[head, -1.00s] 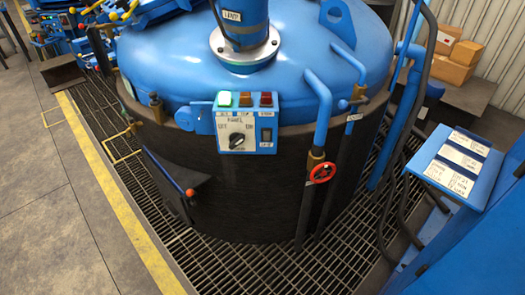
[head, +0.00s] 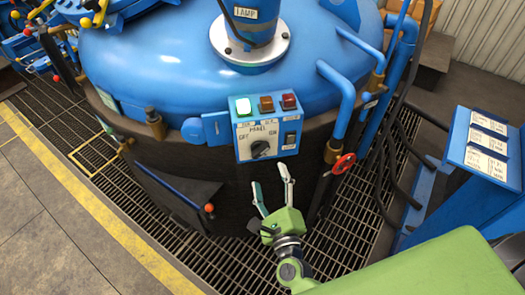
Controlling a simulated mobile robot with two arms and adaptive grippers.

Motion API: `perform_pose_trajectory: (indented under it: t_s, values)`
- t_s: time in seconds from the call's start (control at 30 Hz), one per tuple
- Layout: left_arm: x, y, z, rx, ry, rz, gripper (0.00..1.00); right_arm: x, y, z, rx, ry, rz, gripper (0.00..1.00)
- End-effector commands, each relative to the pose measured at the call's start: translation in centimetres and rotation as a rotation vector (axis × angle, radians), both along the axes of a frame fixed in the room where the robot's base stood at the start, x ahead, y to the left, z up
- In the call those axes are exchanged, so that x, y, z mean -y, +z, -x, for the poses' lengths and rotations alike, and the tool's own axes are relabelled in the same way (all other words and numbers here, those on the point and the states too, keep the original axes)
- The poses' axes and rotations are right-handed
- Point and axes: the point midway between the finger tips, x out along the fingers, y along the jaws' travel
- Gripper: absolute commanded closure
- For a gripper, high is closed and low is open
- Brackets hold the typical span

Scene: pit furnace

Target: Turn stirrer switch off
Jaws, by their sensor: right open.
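A blue and white control panel (head: 267,128) is on the front of the blue-lidded furnace. It has a dark rotary knob (head: 260,149) between OFF and ON markings, and I cannot tell clearly which way it points. A small dark rocker switch (head: 290,138) is to its right; its label is too small to read surely. My green right gripper (head: 271,176) is open and empty, below and apart from the panel, fingers pointing up. My left gripper is out of view.
A red valve wheel (head: 343,163) on a pipe is right of the gripper. A dark flap with a red-knobbed lever (head: 209,208) is to the left. A blue stand with white labels (head: 488,143) is at right. Grating (head: 230,260) lies below.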

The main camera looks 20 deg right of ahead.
Motion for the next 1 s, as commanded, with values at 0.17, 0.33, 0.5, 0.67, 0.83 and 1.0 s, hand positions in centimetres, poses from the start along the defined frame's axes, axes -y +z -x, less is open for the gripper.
perform_pose_trajectory:
  t_s: [0.17, 0.33, 0.5, 0.67, 0.83, 1.0]
  values:
    - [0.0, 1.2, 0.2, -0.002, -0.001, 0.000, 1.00, 0.4, 0.4, -4.1, 0.001, 0.000, 0.001, 0.37]
    - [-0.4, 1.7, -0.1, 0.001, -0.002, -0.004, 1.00, 0.7, 0.2, -7.3, 0.000, 0.001, 0.002, 0.37]
    - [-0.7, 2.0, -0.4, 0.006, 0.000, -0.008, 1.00, 1.0, 0.1, -9.4, -0.001, 0.001, 0.003, 0.37]
    - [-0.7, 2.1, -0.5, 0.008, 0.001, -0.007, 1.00, 1.1, 0.0, -10.2, -0.002, 0.001, 0.003, 0.37]
    - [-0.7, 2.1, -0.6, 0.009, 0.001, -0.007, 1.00, 1.1, 0.0, -10.3, -0.002, 0.001, 0.003, 0.37]
    - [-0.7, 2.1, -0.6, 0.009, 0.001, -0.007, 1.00, 1.1, 0.0, -10.2, -0.002, 0.001, 0.004, 0.55]
